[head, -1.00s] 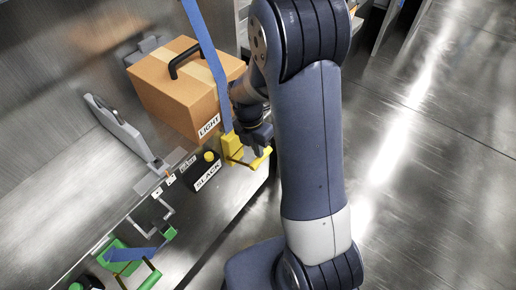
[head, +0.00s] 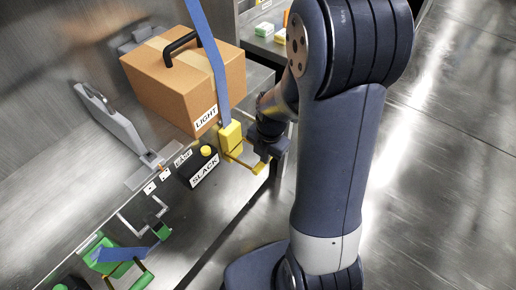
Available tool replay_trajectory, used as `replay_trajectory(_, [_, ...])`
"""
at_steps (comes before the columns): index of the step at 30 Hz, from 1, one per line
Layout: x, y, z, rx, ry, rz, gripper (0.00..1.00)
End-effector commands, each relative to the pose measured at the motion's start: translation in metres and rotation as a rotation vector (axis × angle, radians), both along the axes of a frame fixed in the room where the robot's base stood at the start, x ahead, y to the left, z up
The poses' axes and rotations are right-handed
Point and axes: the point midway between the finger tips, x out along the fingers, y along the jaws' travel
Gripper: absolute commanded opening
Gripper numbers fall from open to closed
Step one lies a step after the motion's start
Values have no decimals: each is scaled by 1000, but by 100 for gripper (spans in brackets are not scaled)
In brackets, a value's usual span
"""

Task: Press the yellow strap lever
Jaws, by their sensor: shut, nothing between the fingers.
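The yellow strap lever (head: 243,163) sticks out from a yellow buckle (head: 231,138) at the bench's front edge, below the box. A blue strap (head: 211,55) runs up from the buckle over the box. My gripper (head: 262,157) is shut and empty, right at the lever's outer end. I cannot tell whether it touches the lever. My wrist partly hides the space behind it.
A cardboard box (head: 170,95) with a black handle and a LIGHT label stands behind the buckle. A black SLACK block with a yellow button (head: 206,151) sits left of the lever. A green buckle (head: 108,256) is at lower left. Open floor (head: 450,150) lies right.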

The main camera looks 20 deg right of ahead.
Motion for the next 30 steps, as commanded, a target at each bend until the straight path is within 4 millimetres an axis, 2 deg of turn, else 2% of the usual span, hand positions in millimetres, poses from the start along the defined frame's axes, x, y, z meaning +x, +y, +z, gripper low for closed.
replay_trajectory(1, [-2, -1, -12, 0, 2, -1, 0])
replay_trajectory(12, [-9, -6, -45, -1, 6, 0, 0])
replay_trajectory(21, [-9, -6, -58, -1, 6, 1, 0])
replay_trajectory(30, [-8, -5, -60, -1, 4, 0, 0])
